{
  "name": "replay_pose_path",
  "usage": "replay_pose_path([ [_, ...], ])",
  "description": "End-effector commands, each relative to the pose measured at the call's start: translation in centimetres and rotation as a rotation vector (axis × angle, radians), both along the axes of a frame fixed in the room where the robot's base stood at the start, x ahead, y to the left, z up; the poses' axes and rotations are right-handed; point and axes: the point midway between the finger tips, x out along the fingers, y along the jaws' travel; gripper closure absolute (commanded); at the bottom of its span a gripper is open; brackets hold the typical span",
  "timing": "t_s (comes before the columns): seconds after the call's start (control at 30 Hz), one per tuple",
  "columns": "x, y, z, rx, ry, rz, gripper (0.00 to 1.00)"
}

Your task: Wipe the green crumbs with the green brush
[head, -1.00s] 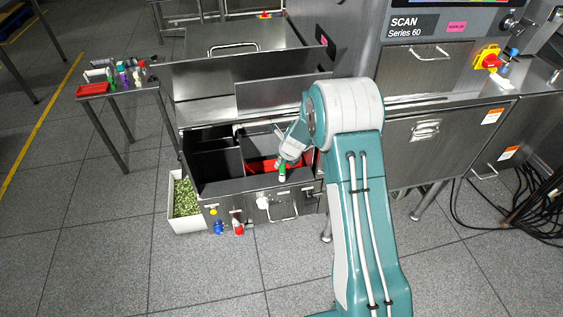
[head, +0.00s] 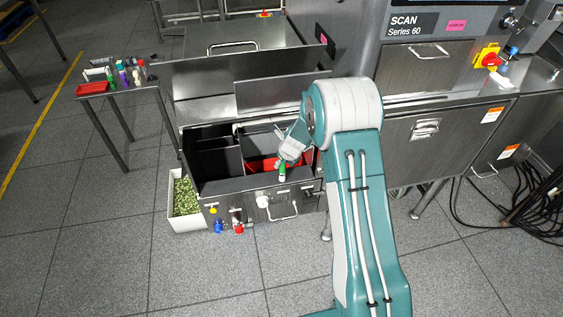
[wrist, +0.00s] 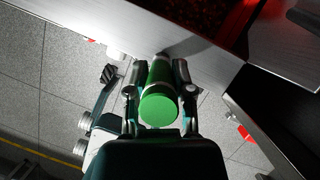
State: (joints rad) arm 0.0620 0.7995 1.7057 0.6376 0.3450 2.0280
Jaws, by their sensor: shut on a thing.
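The green brush (wrist: 160,75) is held between the two fingers of my gripper (wrist: 157,66), which is shut on its handle. The round green end of the handle faces the wrist camera. In the head view the brush (head: 282,169) hangs below my gripper (head: 284,161), with a pale lower end, over the front rim of the open steel compartment. I cannot tell whether its tip touches the rim. Small green bits (head: 185,197) fill a white bin on the floor at the left. I cannot make out separate green crumbs on the steel surfaces.
The open compartment has a steel front wall (head: 240,185) with knobs and a handle. Something red (head: 262,163) lies inside it. A small side table at the left holds a red tray (head: 92,88) and several bottles. The large scanner (head: 440,60) stands right of my arm.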

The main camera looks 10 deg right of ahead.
Motion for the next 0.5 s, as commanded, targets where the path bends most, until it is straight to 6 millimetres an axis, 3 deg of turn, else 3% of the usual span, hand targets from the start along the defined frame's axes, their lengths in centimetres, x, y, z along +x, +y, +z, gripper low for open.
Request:
replay_pose_path([
  [0.5,0.0,0.0,-0.57,0.0,0.001,0.0,1.0],
])
